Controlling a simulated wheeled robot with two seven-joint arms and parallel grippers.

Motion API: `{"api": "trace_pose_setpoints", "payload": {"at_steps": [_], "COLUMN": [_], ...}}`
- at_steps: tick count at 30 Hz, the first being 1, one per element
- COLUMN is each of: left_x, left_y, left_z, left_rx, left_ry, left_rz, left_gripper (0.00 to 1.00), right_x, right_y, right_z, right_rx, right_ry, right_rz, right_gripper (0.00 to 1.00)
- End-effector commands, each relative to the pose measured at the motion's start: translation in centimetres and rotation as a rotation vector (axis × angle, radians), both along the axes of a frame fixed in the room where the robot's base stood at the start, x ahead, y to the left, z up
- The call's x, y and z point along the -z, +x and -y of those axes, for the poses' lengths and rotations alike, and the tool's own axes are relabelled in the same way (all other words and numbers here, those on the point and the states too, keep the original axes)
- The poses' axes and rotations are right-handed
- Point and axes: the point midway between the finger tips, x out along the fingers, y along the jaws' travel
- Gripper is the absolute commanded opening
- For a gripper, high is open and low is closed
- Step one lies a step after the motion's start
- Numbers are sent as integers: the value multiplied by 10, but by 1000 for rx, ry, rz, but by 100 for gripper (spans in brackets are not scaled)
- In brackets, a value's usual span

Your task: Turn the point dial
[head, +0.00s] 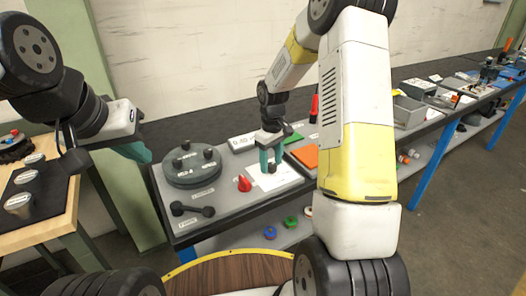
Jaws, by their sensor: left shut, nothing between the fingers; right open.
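My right gripper (271,163) reaches down over a white plate (284,183) on the grey bench board. Its teal fingers are apart, and a small dark piece (272,170) shows at the fingertips; I cannot tell whether they touch it. A red cone-shaped piece (244,184) stands just left of the plate. I cannot make out dial markings, and the gripper hides part of the plate. A round dark grey disc (184,178) with several black knobs lies further left. My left gripper (137,153) is shut and empty, left of the disc.
A black dumbbell-shaped piece (192,210) lies at the board's front. Coloured round parts (291,222) sit on the lower shelf. A wooden table (55,225) stands at left.

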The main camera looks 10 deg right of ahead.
Motion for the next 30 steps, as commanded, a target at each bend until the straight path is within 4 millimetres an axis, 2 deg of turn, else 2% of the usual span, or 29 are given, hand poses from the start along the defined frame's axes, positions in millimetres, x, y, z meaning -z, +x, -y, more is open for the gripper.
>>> {"api": "trace_pose_setpoints", "payload": {"at_steps": [5,15,19,30], "left_x": [0,0,0,0], "left_y": [0,0,0,0], "left_z": [0,0,0,0], "left_rx": [0,0,0,0], "left_ry": [0,0,0,0], "left_rz": [0,0,0,0], "left_gripper": [0,0,0,0], "right_x": [-15,-69,-77,-82], "right_y": [1,1,0,-1], "right_z": [0,0,0,0], "right_rx": [1,0,0,5], "right_ry": [0,0,1,1], "right_rz": [2,4,1,7], "right_gripper": [53,53,53,53]}}
